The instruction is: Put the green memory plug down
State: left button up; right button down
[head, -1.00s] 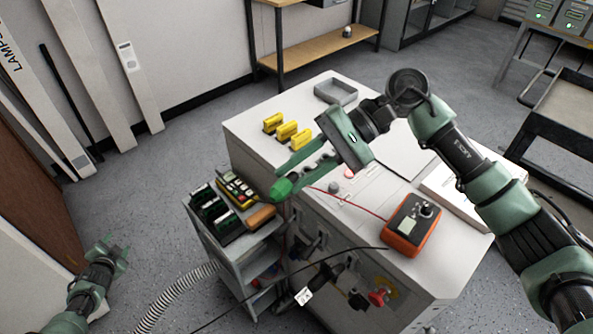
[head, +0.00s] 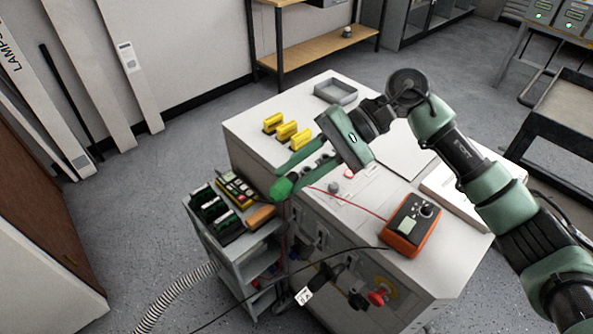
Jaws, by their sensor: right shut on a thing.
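The green memory plug (head: 282,189) is in my right gripper (head: 298,169), a rounded green body at the ends of the fingers. The gripper is shut on it and holds it over the left front edge of the white cabinet (head: 251,139), close to the small grey cart (head: 214,262). I cannot tell how high the plug is above these surfaces. The fingers hide part of it. My left gripper is not in view.
Several yellow blocks (head: 286,131) and a grey tray (head: 336,92) are on the cabinet. An orange meter (head: 411,225) with a red lead lies near its front edge. Black-and-green modules (head: 213,212) and an orange-brown piece (head: 261,217) fill much of the cart top.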

jog(key=w+d+f+m+t, duration=0.3)
jog(key=d+f+m+t, duration=0.2)
jog(key=d+m+t, duration=0.55)
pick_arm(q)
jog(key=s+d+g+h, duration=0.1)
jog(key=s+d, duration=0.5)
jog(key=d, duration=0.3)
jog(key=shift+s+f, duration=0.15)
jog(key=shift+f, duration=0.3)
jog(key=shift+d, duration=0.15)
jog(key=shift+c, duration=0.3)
pick_arm(e)
jog(key=w+d+r+m+t+h, duration=0.1)
jog(key=d+r+m+t+h, duration=0.6)
jog(key=d+r+m+h, duration=0.3)
jog(key=d+r+m, duration=0.1)
jog(key=d+m, duration=0.1)
jog(key=m, duration=0.1)
jog(key=shift+w+d+r+h, duration=0.2)
jog(key=shift+w+h, duration=0.1)
jog(key=shift+w, duration=0.05)
